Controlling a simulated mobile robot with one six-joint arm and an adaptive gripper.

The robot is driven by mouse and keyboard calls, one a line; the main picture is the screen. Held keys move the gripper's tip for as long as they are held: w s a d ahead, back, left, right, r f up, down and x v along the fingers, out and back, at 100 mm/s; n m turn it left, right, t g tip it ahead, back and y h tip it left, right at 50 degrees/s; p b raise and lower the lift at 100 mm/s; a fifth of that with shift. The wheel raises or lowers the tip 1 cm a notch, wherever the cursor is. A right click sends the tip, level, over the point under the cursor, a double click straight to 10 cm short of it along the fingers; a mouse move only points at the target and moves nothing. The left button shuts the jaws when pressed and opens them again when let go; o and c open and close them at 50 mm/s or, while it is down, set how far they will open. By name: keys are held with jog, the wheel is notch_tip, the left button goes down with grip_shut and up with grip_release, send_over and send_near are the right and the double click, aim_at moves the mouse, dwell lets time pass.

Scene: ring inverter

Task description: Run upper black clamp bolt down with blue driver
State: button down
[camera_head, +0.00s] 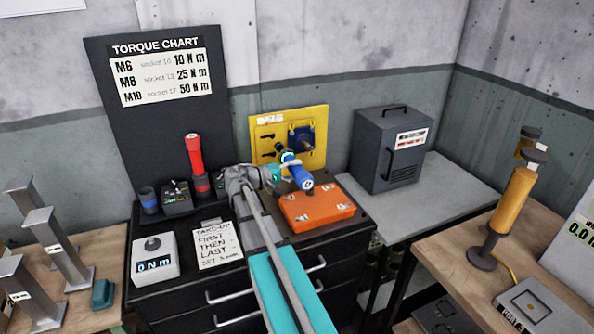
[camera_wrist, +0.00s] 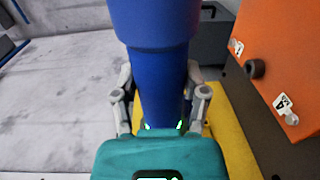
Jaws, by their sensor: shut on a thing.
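My gripper (camera_head: 279,174) is above the black tool cabinet, in front of the yellow board. It is shut on the blue driver (camera_head: 304,181), whose end is turned toward the head camera. In the wrist view the driver's blue body (camera_wrist: 155,75) stands between the two grey fingers of my gripper (camera_wrist: 160,95), and its upper part runs out of the picture. I cannot make out the upper black clamp bolt in either view.
The yellow board (camera_head: 318,112) carries a dark blue item and black shapes. An orange case (camera_head: 317,208) lies right of my gripper. A red-and-black tool (camera_head: 194,152) stands left. A grey box (camera_head: 385,150) sits on the right bench, with free bench top before it.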

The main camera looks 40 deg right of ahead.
aim_at(282, 156)
dwell(0.5)
jog(key=shift+w+d, duration=0.1)
jog(key=shift+w, duration=0.05)
jog(key=shift+w+d, duration=0.3)
jog(key=shift+w, duration=0.6)
jog(key=shift+w+d, duration=0.25)
jog(key=shift+w, duration=0.65)
jog(key=shift+w+d, duration=0.3)
jog(key=shift+w, duration=0.6)
jog(key=shift+r, duration=0.1)
jog(key=shift+w+d, duration=0.2)
jog(key=shift+w, duration=0.45)
jog(key=shift+w+d, duration=0.2)
jog(key=shift+w, duration=0.45)
dwell(1.9)
